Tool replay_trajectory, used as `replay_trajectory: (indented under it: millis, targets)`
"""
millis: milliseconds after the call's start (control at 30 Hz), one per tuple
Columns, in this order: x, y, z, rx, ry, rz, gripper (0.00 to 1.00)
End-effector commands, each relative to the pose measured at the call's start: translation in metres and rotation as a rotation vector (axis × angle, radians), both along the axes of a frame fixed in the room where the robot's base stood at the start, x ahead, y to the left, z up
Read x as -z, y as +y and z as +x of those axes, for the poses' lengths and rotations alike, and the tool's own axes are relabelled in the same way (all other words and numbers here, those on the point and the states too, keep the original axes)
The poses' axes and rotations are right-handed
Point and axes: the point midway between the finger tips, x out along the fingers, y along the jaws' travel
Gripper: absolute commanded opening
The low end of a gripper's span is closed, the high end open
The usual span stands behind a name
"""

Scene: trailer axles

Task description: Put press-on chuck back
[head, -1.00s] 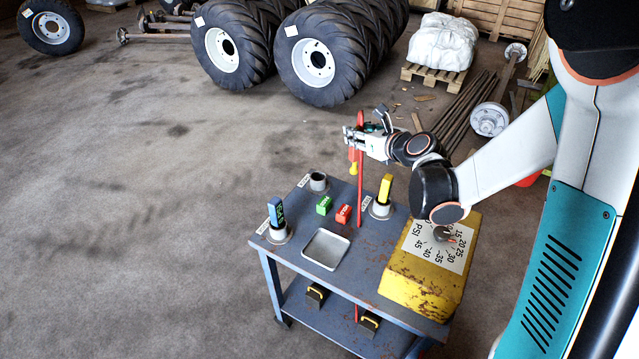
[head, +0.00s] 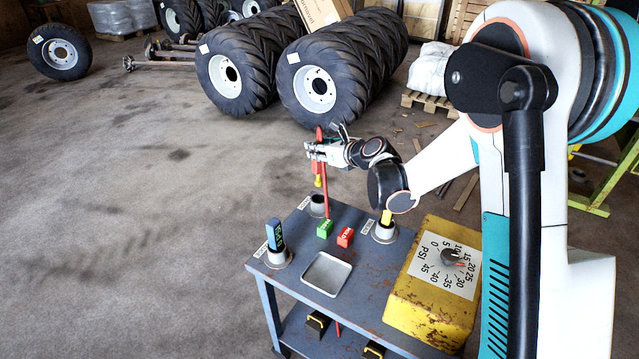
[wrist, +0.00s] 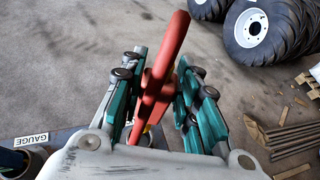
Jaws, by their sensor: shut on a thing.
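My gripper (head: 312,152) is shut on a red press-on chuck (head: 318,168) with a yellow tip pointing down. It holds the chuck in the air above the back left part of the blue cart. In the wrist view the red body (wrist: 168,55) stands tilted between the fingers; its lower part is partly hidden. A long red rod or hose (head: 326,198) hangs down beside the chuck. An empty grey cup holder (head: 318,207) stands at the cart's back left corner, below the yellow tip and apart from it.
The cart (head: 365,310) also carries a blue tool (head: 275,234) in a holder, a yellow tool (head: 386,217) in another, green (head: 325,228) and red (head: 345,237) blocks, a metal tray (head: 326,275) and a yellow PSI box (head: 432,305). Open floor lies left.

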Motion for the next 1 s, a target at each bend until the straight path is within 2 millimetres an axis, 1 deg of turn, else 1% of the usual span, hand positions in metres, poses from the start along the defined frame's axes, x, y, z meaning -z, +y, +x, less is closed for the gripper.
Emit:
replay_trajectory:
  millis: [33, 100, 200, 300, 467, 700, 767, 1000]
  targets:
    - [0.017, 0.0, 0.0, 0.0, 0.0, 0.0, 0.0]
    - [0.031, 0.0, 0.0, 0.0, 0.0, 0.0, 0.0]
    - [0.047, 0.0, 0.0, 0.0, 0.0, 0.0, 0.0]
    - [0.055, 0.0, 0.0, 0.0, 0.0, 0.0, 0.0]
    - [0.062, 0.0, 0.0, 0.0, 0.0, 0.0, 0.0]
    - [0.096, 0.0, 0.0, 0.0, 0.0, 0.0, 0.0]
    - [0.1, 0.0, 0.0, 0.0, 0.0, 0.0, 0.0]
    - [0.099, 0.0, 0.0, 0.0, 0.0, 0.0, 0.0]
